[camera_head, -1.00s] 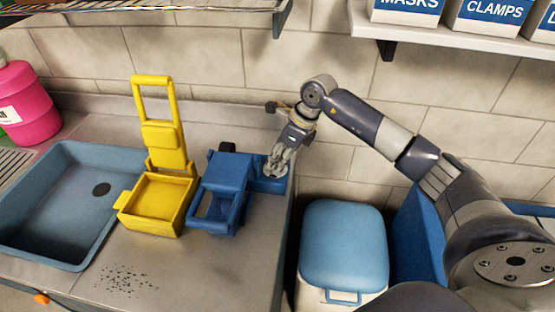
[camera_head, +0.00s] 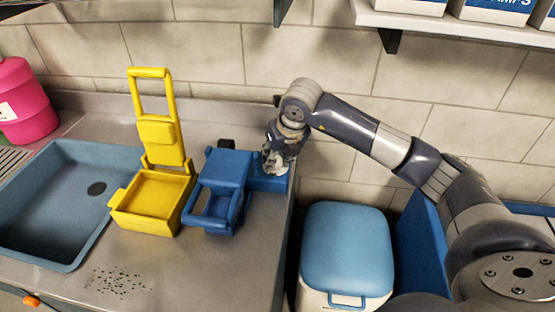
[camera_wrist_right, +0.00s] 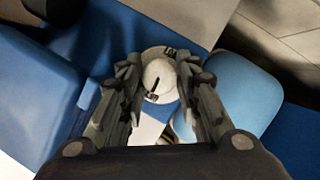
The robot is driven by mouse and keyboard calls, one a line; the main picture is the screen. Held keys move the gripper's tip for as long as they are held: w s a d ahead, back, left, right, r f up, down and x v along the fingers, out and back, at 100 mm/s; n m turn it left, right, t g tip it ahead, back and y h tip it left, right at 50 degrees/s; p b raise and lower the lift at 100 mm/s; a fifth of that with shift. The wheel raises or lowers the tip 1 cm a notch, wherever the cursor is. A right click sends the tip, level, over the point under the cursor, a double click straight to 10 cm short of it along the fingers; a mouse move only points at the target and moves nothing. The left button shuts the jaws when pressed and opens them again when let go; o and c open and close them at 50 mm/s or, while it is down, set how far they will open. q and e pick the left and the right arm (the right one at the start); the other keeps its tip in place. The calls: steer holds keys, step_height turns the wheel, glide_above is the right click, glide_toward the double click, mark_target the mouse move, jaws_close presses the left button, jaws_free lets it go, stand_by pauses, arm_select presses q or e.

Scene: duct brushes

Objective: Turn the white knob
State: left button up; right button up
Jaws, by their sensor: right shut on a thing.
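The white knob (camera_wrist_right: 159,78) shows in the right wrist view, round, with a dark mark on its face, on top of the blue device. My right gripper (camera_wrist_right: 157,90) is over it, with one finger on each side, shut on the knob. In the head view my right gripper (camera_head: 276,166) points down at the right end of the blue device (camera_head: 226,174), and it hides the knob there. My left gripper is not in view.
A yellow bin with a raised handle (camera_head: 152,203) stands left of the blue device, beside the sink (camera_head: 62,252). A blue-lidded container (camera_head: 346,247) stands right of the counter's edge. A shelf (camera_head: 450,24) hangs above my right arm.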

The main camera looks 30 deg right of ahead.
steer(key=shift+m, duration=0.5)
steer(key=shift+h, duration=0.3)
steer(key=o, duration=1)
steer(key=shift+o, duration=0.2)
steer(key=v, duration=0.6)
steer(key=shift+r, duration=0.25)
steer(key=shift+v, duration=0.8)
steer(key=shift+d, duration=0.1)
